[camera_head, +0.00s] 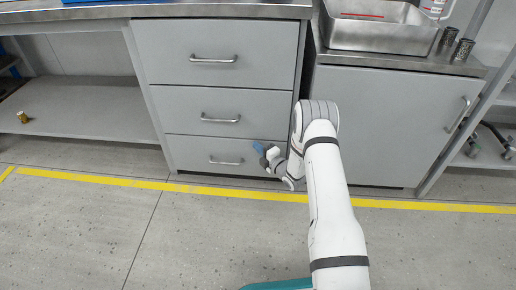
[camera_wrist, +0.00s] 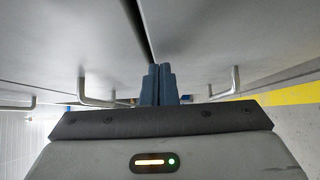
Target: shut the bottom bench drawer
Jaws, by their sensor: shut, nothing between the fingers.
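The bottom bench drawer (camera_head: 190,150) is the lowest of three grey drawer fronts in the head view. Its front looks flush or nearly flush with the drawers above; a small opening cannot be ruled out. Its bar handle (camera_head: 226,161) shows at its middle. My gripper (camera_head: 258,149) is at the upper right part of this front, right of the handle. In the wrist view the blue fingers (camera_wrist: 158,70) are together and empty, pointing at the drawer fronts close to the dark seam. The bottom drawer's front (camera_wrist: 205,40) lies right of that seam. Contact cannot be told.
The middle drawer (camera_head: 170,108) and top drawer (camera_head: 170,50) look shut. A cupboard door (camera_head: 385,120) is to the right, under a metal sink (camera_head: 375,30). An open shelf (camera_head: 90,110) is at left. The floor before the drawers is clear, with a yellow line (camera_head: 130,183).

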